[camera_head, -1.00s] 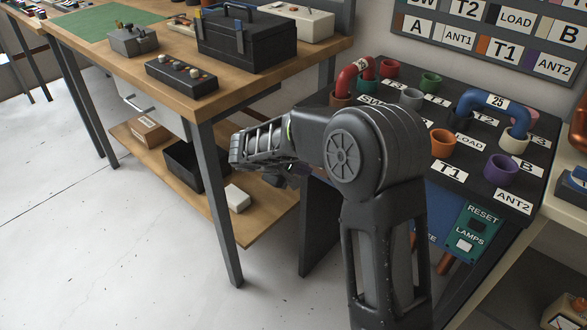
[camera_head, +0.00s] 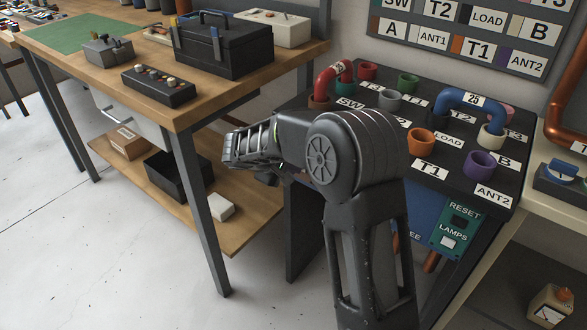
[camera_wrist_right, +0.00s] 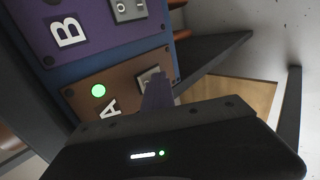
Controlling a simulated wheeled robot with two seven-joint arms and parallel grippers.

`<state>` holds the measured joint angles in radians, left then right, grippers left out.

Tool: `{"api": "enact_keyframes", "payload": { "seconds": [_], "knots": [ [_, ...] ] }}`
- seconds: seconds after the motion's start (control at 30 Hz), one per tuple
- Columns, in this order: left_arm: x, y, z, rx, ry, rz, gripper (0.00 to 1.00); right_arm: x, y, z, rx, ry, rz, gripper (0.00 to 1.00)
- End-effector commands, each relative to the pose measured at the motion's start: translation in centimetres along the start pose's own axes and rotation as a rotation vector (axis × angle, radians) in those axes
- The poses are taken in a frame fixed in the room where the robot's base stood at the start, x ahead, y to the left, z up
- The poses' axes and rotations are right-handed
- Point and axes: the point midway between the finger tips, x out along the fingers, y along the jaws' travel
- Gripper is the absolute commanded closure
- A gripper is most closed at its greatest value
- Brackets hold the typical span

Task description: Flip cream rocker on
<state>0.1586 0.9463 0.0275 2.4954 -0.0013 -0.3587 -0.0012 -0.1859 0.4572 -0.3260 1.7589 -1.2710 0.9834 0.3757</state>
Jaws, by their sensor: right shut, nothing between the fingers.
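In the right wrist view a brown panel marked A (camera_wrist_right: 125,90) carries a lit green lamp (camera_wrist_right: 99,90) and a pale rocker (camera_wrist_right: 149,75), partly hidden by my fingers. My right gripper (camera_wrist_right: 158,92) is shut and empty, its tip over or close to that rocker; contact cannot be told. A purple panel marked B (camera_wrist_right: 85,28) has a pale grey rocker (camera_wrist_right: 128,9) marked O and I. In dim light I cannot tell which is cream. In the head view the right gripper (camera_head: 272,172) is left of the black cabinet, its fingertips mostly hidden. My left gripper is not in view.
The black cabinet (camera_head: 395,73) has coloured sockets and red and blue U-links on top. A green RESET and LAMPS panel (camera_head: 456,229) is on its front. A wooden workbench (camera_head: 180,112) with a toolbox (camera_head: 222,50) stands left. Bare floor lies in front.

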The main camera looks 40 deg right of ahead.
Motion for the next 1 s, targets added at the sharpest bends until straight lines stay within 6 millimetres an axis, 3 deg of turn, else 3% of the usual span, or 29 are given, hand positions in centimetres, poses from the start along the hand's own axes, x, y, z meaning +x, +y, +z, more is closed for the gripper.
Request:
{"api": "enact_keyframes", "payload": {
  "seconds": [0.4, 1.0],
  "knots": [
    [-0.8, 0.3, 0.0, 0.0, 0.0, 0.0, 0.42, -1.0, 1.3, 0.1, 0.001, -0.001, 0.003, 1.0],
    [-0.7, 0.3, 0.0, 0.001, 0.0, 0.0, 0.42, -1.3, 1.2, -0.3, 0.001, 0.0, 0.002, 1.0]
  ]
}}
